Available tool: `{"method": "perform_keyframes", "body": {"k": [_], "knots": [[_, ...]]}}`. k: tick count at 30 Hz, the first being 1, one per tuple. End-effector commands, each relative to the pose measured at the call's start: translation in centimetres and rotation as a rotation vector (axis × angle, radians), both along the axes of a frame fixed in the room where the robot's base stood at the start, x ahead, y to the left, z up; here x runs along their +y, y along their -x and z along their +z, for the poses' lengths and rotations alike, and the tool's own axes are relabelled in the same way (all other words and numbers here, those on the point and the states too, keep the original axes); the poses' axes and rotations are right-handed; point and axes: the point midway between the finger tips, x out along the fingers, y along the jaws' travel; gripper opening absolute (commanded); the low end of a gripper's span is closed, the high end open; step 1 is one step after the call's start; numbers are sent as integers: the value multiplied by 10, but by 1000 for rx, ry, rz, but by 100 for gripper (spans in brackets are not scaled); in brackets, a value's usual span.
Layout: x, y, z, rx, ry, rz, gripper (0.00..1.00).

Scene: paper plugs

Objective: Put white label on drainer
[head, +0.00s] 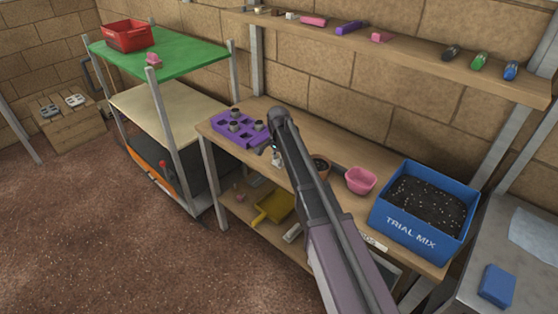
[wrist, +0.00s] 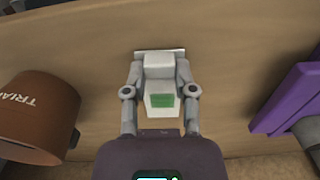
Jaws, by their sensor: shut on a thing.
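My gripper (wrist: 160,74) is shut on a white piece with a green patch, which I take for the white label (wrist: 158,62). In the wrist view it sits between the two grey fingers, over the wooden bench top. In the head view my gripper (head: 275,149) is above the bench, just right of the purple tray, and the white piece (head: 277,161) shows small below it. The purple tray (head: 222,131) has square openings and holds several dark grey pots; it also shows in the wrist view (wrist: 287,98). I cannot tell for sure which thing is the drainer.
A brown pot with lettering (wrist: 38,115) stands close at left in the wrist view. A pink bowl (head: 360,180) and a blue crate of soil (head: 424,206) stand farther right on the bench (head: 205,127). A shelf (head: 400,54) with small items hangs above.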

Motion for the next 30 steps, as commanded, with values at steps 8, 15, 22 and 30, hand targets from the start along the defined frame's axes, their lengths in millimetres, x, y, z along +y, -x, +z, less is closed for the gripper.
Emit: {"method": "perform_keyframes", "body": {"k": [8,15,22,30], "knots": [[0,0,20,0,0,0,13],[0,0,45,0,0,0,13],[0,0,69,0,0,0,13],[0,0,89,1,1,-1,13]]}}
